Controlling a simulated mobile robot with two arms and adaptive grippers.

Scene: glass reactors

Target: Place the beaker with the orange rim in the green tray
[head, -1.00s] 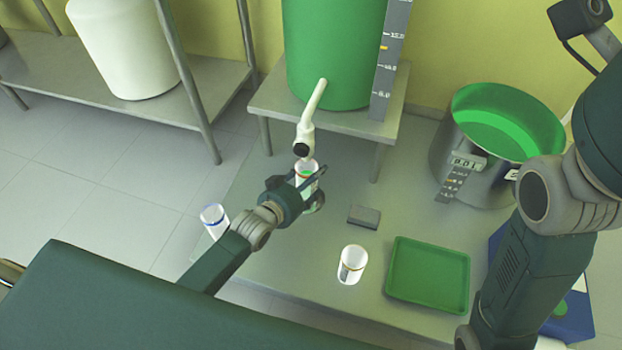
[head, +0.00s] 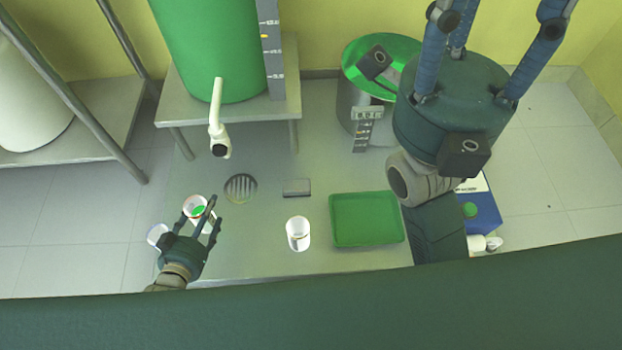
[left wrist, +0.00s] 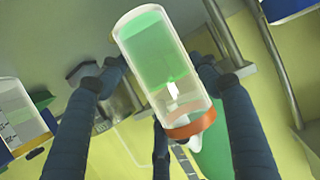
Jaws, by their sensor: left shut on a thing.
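My left gripper (head: 208,218) is shut around a clear beaker with green liquid (head: 198,208), above the left part of the metal table. In the left wrist view this beaker (left wrist: 165,75) sits between the fingers and its orange rim shows clearly. The green tray (head: 367,220) lies flat and empty on the table, well to the right of the held beaker. My right gripper (head: 490,35) is raised at the upper right; its fingers are spread and empty, with the tips cut off by the picture's top edge.
Another beaker (head: 156,234) stands beside the left gripper, partly hidden.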

